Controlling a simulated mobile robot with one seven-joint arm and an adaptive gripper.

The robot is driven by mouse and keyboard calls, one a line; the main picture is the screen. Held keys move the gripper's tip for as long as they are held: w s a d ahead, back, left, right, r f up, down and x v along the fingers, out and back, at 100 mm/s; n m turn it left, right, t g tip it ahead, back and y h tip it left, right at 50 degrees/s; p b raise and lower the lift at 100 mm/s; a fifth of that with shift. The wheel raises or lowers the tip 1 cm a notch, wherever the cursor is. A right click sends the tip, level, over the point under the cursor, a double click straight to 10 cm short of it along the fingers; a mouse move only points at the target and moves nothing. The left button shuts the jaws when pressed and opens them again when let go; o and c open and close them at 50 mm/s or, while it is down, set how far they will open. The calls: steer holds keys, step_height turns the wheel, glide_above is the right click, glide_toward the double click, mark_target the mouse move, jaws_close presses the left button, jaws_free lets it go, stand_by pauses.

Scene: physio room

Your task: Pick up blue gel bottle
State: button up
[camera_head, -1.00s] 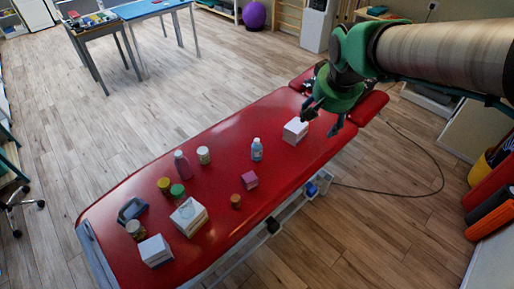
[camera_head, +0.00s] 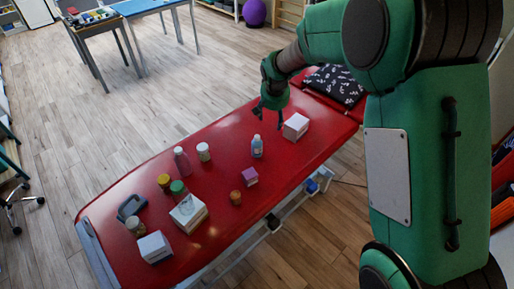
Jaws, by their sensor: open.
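The blue gel bottle (camera_head: 257,147), pale blue with a white cap, stands upright on the red treatment table (camera_head: 215,246). My gripper (camera_head: 268,121) is above and just behind the bottle in the picture, pointing down with its fingers apart and nothing between them. It looks apart from the bottle, but the exact gap is hard to judge. The whole bottle is visible.
A pink bottle (camera_head: 182,161) and a white-lidded jar (camera_head: 203,152) stand to the left. A patterned pillow (camera_head: 336,84) lies behind.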

glide_toward(257, 142)
steer(key=f, duration=0.2)
steer(key=shift+w, duration=0.45)
steer(key=shift+b+x, duration=0.8)
steer(key=shift+x, duration=3.4)
steer(key=shift+s+a+f, duration=0.1)
steer(key=shift+s+f, duration=0.05)
steer(key=shift+b+x, duration=0.6)
steer(key=shift+x, duration=1.95)
steer(key=shift+s, duration=0.15)
steer(key=shift+c, duration=0.2)
steer(key=c, duration=1.3)
